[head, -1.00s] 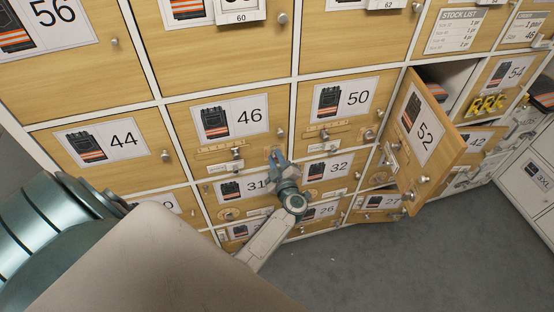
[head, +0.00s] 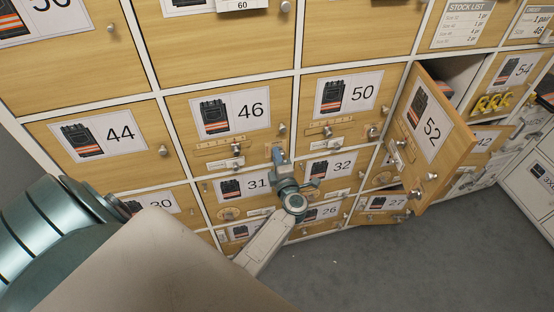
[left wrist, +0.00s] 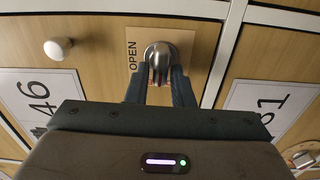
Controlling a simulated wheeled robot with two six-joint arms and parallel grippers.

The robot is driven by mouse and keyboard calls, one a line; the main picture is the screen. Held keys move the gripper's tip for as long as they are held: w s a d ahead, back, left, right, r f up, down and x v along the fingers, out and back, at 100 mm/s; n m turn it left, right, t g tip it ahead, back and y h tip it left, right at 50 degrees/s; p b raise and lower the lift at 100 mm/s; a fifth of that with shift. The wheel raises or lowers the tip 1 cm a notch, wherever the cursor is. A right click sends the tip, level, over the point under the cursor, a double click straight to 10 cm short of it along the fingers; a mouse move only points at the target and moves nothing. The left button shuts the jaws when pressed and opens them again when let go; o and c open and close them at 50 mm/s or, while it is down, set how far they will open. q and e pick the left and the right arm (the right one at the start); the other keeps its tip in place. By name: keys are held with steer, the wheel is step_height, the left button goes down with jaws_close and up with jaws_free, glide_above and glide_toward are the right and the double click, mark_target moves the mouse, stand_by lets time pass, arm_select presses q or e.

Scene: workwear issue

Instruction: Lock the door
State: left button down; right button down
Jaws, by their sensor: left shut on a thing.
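A closed wooden locker door numbered 46 (head: 244,82) is in the middle of the head view. My left gripper (head: 279,156) is at its lower right corner. In the left wrist view, my left gripper (left wrist: 162,84) is shut on a rounded metal lock knob (left wrist: 166,54). A plate marked OPEN (left wrist: 133,62) sits beside the knob; the fingers hide part of the knob. The door's pale round pull (left wrist: 58,48) stands clear of the fingers. My right gripper is in neither view.
Door 52 (head: 447,150) stands ajar at the right and sticks out into the room. Doors 44 (head: 110,165), 50 (head: 362,120) and 31 (head: 232,200) surround door 46 and look shut. Grey floor (head: 390,265) is clear at the lower right.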

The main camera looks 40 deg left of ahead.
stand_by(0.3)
arm_select(q)
steer(key=c, duration=1.4)
jaws_free()
steer(key=shift+c, duration=0.2)
steer(key=v, duration=1.1)
steer(key=shift+p, duration=0.35)
steer(key=shift+a, duration=0.1)
